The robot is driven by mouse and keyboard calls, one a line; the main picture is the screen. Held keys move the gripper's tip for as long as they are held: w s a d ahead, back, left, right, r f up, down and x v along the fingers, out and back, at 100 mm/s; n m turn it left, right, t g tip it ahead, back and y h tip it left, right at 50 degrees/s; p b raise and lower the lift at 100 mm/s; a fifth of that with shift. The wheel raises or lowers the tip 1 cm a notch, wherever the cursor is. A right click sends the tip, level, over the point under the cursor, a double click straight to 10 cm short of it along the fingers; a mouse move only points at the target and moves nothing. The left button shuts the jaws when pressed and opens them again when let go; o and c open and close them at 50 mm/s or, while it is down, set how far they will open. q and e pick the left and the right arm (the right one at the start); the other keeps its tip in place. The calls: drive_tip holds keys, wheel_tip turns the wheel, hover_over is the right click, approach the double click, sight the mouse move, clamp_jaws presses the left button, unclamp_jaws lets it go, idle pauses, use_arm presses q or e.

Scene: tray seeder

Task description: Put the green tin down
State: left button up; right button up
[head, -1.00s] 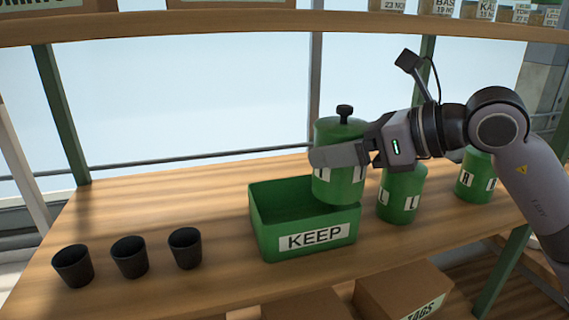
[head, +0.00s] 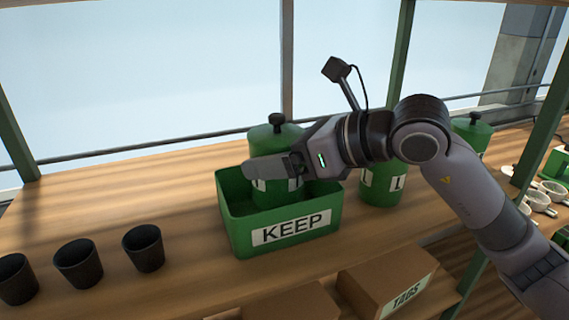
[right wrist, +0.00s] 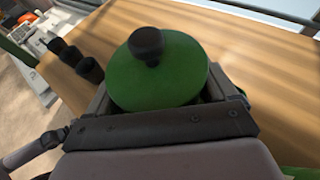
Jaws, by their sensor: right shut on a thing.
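The green tin (head: 276,137) has a black knob on its lid and is upright in the head view, its lower part inside the green box marked KEEP (head: 290,231). Whether its base touches the box floor is hidden by the box's front wall. My right gripper (head: 268,170) is shut on the tin's body. In the right wrist view the tin's round green lid (right wrist: 158,75) fills the space between the fingers (right wrist: 155,105). My left gripper is not in view.
Another green tin (head: 381,185) stands just right of the box, and a further one (head: 472,130) is behind my right arm. Several black cups, such as this one (head: 143,248), stand on the bench to the left. A TAGS carton (head: 387,280) is below.

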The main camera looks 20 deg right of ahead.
drive_tip(key=shift+a+f, duration=0.1)
drive_tip(key=shift+f, duration=0.3)
drive_tip(key=shift+f+b, duration=0.65)
drive_tip(key=shift+b, duration=0.2)
drive_tip(key=o, duration=1.1)
